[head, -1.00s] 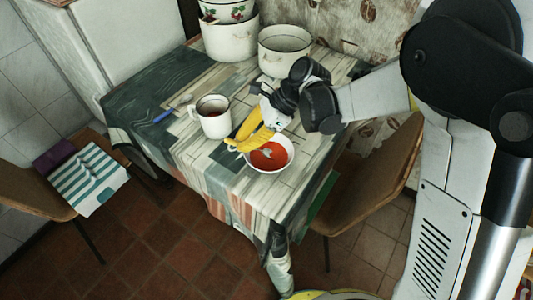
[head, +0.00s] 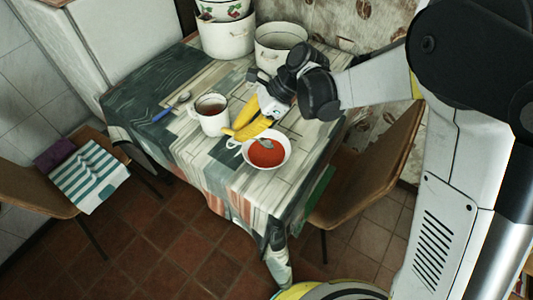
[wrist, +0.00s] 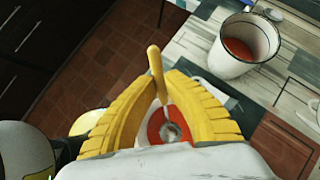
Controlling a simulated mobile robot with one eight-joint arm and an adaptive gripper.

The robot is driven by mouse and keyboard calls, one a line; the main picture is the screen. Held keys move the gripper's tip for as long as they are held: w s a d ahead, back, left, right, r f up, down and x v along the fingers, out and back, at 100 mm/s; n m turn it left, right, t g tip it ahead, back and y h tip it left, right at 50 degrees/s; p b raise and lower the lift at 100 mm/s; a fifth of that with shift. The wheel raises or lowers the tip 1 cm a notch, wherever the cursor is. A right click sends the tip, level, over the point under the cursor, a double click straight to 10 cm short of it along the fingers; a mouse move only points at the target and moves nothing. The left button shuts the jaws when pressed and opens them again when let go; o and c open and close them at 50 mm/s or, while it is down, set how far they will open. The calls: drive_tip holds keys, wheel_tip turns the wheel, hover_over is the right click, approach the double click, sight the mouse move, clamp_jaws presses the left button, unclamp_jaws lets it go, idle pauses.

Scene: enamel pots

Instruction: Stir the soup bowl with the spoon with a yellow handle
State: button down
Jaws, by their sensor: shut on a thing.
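The white soup bowl (head: 286,161) with red soup stands near the table's front edge in the head view. In the wrist view the red soup and bowl show partly between my fingers. My gripper (head: 233,132), with yellow fingers, is above the bowl's back-left side. In the wrist view my gripper (wrist: 156,76) is closed around the spoon with a yellow handle (wrist: 154,58). Its metal shaft points down and its grey head (wrist: 172,132) is at the soup; how deep it sits I cannot tell. My fingers hide part of the handle and bowl.
A white mug (head: 214,126) with dark liquid stands just left of my gripper; it also shows in the wrist view (wrist: 236,62). A blue-handled spoon (head: 164,113) lies farther left. White pots (head: 228,40) stand at the back. A wooden chair (head: 370,175) is at the right.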

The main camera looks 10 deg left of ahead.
drive_tip(key=shift+r+p, duration=1.4)
drive_tip(key=shift+r, duration=0.65)
